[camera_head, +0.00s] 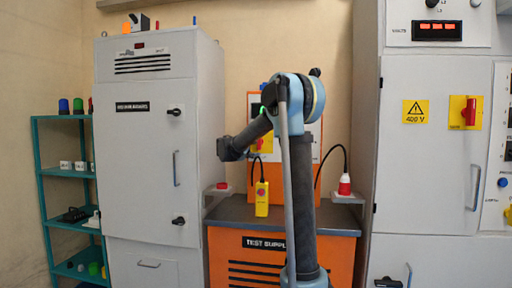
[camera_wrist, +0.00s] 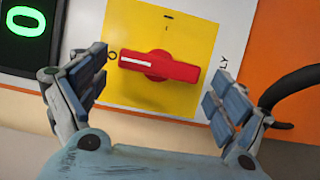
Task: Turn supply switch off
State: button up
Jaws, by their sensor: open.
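The supply switch is a red rotary handle (camera_wrist: 160,66) on a yellow plate (camera_wrist: 185,22) in the wrist view. The handle lies nearly horizontal, and its white line points left at the O mark; a bar mark is at the top. My gripper (camera_wrist: 159,72) is open, with one finger on each side of the handle and nothing held. I cannot tell whether a finger touches it. In the head view the yellow plate (camera_head: 265,145) is partly hidden by my arm, on the orange test supply unit. My gripper (camera_head: 228,150) is left of it.
A lit green display showing 0 (camera_wrist: 25,22) is left of the plate. A black cable (camera_wrist: 292,90) is at the right. A yellow pendant (camera_head: 262,199) hangs in front of the unit. Another red switch (camera_head: 469,112) is on the right cabinet. A grey cabinet (camera_head: 145,190) stands left.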

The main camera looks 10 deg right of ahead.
jog(key=v, duration=1.1)
jog(key=shift+a, duration=0.25)
jog(key=shift+s+f, duration=0.15)
jog(key=shift+s, duration=0.05)
jog(key=s+d+f+m+g+y, duration=0.1)
jog(key=s+d+f+m+g, duration=0.15)
jog(key=s+d+f, duration=0.45)
jog(key=s+d+f+m+g+y, duration=0.1)
jog(key=s+d+f+g+y, duration=0.25)
jog(key=s, duration=0.55)
jog(key=s+d+f+m+g+h, duration=0.1)
jog(key=s+d+f+m+g, duration=0.1)
jog(key=s+d+f, duration=0.5)
jog(key=s+a+f+m+g+y, duration=0.1)
jog(key=s+a+f+y, duration=0.3)
jog(key=s+f, duration=0.6)
jog(key=s+a+f+m+g+y, duration=0.2)
jog(key=s+a+f+m+y, duration=0.1)
jog(key=s+f, duration=0.7)
jog(key=s+a+y, duration=0.1)
jog(key=s, duration=0.3)
jog(key=shift+s+f+g, duration=0.3)
jog(key=shift+s+f, duration=0.05)
jog(key=shift+c, duration=0.6)
